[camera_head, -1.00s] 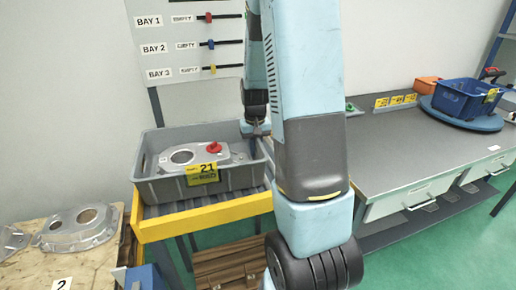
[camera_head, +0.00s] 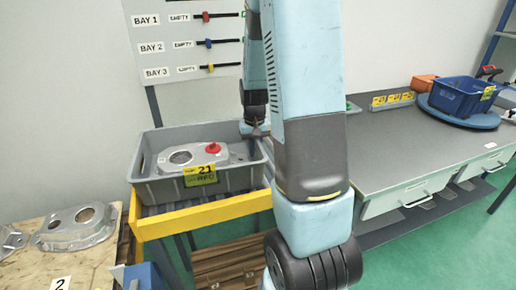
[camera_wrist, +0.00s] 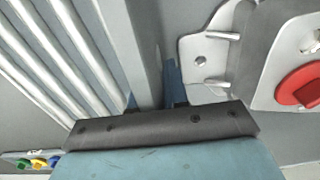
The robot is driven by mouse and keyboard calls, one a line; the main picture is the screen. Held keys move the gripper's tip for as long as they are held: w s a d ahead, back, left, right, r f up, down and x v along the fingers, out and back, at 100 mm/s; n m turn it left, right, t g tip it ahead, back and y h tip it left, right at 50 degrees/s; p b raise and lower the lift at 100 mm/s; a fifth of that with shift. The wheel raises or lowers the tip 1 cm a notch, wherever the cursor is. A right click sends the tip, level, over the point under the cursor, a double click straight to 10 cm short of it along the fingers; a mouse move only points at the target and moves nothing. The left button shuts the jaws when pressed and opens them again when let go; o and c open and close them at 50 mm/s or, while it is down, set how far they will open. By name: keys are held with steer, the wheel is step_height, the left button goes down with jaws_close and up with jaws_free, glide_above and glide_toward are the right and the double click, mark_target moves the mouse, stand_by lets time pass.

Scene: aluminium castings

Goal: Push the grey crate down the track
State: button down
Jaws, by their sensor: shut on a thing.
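The grey crate (camera_head: 160,192) sits on the roller track (camera_head: 200,215), which has a yellow front rail. A yellow card marked 21 (camera_head: 200,176) is on its near side. Inside lies an aluminium casting (camera_head: 182,158) with a red knob (camera_head: 212,148); part of both also shows at the right of the wrist view. My gripper (camera_head: 255,128) is at the crate's far right wall, partly hidden by my arm. In the wrist view my blue fingers are on either side of the grey crate wall (camera_wrist: 134,45), shut on it. The rollers (camera_wrist: 60,50) show to its left.
A wooden-topped table (camera_head: 40,262) with castings stands at the left. A grey bench (camera_head: 410,145) at the right carries a blue bin (camera_head: 460,95) on a round blue turntable. A board with BAY labels (camera_head: 185,45) stands behind the crate.

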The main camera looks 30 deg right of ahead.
steer(key=c, duration=1.4)
jaws_free()
steer(key=shift+a, duration=0.3)
steer(key=shift+c, duration=0.2)
steer(key=o, duration=0.4)
steer(key=shift+d, duration=0.1)
step_height(320, 180, up, 14)
steer(key=shift+f, duration=0.15)
steer(key=s+a+r+n+t, duration=0.1)
steer(key=s+a+r+t, duration=0.1)
steer(key=s, duration=0.4)
steer(key=s+a+r+n+t, duration=0.1)
steer(key=s+a+r, duration=0.4)
steer(key=s+a, duration=0.2)
steer(key=s+a+r+n+t, duration=0.1)
steer(key=s+a+r+t, duration=0.1)
steer(key=s+a+r, duration=0.2)
steer(key=shift+s+a+r+t, duration=0.1)
steer(key=shift+s+r+t, duration=0.05)
steer(key=shift+s, duration=0.65)
steer(key=shift+s+a+r+t, duration=0.1)
steer(key=shift+s+t, duration=0.05)
steer(key=shift+s, duration=0.6)
